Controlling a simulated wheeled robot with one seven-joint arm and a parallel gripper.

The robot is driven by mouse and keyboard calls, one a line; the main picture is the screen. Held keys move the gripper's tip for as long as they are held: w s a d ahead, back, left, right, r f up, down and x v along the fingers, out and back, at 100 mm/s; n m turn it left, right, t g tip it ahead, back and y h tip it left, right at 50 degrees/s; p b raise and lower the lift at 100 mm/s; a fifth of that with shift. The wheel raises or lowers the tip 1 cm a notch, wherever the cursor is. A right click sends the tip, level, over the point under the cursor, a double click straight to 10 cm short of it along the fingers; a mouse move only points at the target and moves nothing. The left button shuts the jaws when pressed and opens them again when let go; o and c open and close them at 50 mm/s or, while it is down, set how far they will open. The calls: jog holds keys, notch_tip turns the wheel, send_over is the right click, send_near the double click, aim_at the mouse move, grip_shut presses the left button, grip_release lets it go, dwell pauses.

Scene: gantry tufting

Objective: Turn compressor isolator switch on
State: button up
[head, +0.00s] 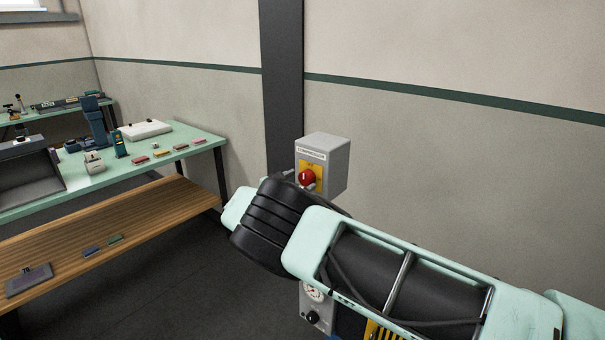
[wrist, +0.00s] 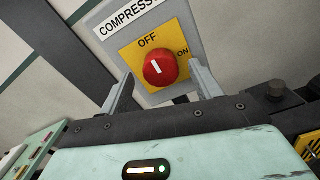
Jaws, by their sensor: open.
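The compressor isolator switch is a grey box (head: 334,166) on the wall side of the dark column, with a white label and a yellow plate (wrist: 138,50). Its red round knob (head: 307,177) also shows in the wrist view (wrist: 167,73). The knob's white mark points up towards OFF; ON is printed to the right. My gripper (wrist: 160,75) is open, with one finger on each side of the knob in the wrist picture. I cannot tell whether the fingers touch it. In the head view my wrist hides the box's lower part and most of the gripper.
A green-topped bench (head: 185,143) with small tools and coloured pieces stands at the left, above a wooden shelf (head: 150,215). A gauge (head: 314,291) shows below my arm. The dark floor (head: 180,285) between bench and arm is clear.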

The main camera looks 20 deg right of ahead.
jog(key=shift+x, duration=1.1)
jog(key=c, duration=1)
